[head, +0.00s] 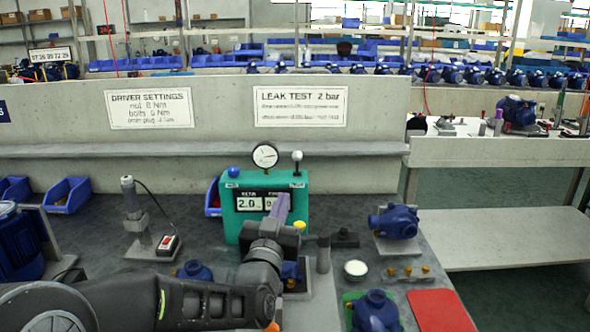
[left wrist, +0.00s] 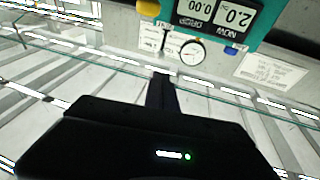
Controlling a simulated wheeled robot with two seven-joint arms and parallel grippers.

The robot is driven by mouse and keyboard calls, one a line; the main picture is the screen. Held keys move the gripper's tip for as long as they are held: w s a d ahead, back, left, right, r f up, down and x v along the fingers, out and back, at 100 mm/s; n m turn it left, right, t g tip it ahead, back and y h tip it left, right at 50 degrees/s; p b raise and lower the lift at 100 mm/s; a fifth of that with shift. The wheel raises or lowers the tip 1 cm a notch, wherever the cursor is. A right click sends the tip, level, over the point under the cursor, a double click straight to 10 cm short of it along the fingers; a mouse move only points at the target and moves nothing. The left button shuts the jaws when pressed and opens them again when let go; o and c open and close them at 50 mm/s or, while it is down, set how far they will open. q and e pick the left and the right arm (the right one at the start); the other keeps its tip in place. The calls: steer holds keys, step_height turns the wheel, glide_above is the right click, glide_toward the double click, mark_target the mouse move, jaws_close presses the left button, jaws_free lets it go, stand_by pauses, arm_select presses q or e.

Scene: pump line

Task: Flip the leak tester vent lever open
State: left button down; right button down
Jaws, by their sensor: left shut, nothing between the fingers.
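The leak tester (head: 230,206) is a teal box at the middle of the bench, with a round gauge (head: 265,156) on top and a display reading 2.0. A stalk with a pale knob (head: 297,156) stands upright at its top right; a yellow knob (head: 299,226) is low on its right. In the left wrist view the tester (left wrist: 268,50) appears upside down beyond the shut fingers (left wrist: 162,80). My right gripper is not in view.
A blue pump (head: 398,222) sits on a plate at the right, with another (head: 375,312) on a green base nearer. A red mat (head: 440,310) and a white cup (head: 356,268) are nearby. A driver stand (head: 135,220) is at the left. A wall stands behind.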

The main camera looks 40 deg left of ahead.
mark_target(296, 156)
arm_select(q)
steer(key=p+x, duration=0.1)
steer(key=x, duration=1.3)
steer(key=shift+f, duration=0.1)
steer(key=shift+w+a+r+g+p, duration=0.1)
steer(key=shift+r+g+p, duration=0.25)
steer(key=shift+p, duration=0.45)
steer(key=w+a+r+g+h+p, duration=0.1)
steer(key=g+p, duration=0.1)
steer(key=p, duration=0.4)
steer(key=w+r+n+g+h+p, duration=0.1)
steer(key=g+p, duration=0.1)
steer(key=p, duration=0.4)
steer(key=w+a+r+g+h+p, duration=0.1)
steer(key=g+p, duration=0.1)
steer(key=p, duration=0.4)
steer(key=shift+w+a+r, duration=0.2)
steer(key=shift+w+a, duration=0.1)
steer(key=shift+w, duration=0.05)
steer(key=shift+w+a+f+p, duration=0.15)
steer(key=shift+a+f+p, duration=0.05)
steer(key=shift+a+p, duration=0.1)
steer(key=shift+w+a+f, duration=0.15)
steer(key=shift+w+a, duration=0.15)
steer(key=shift+w, duration=0.2)
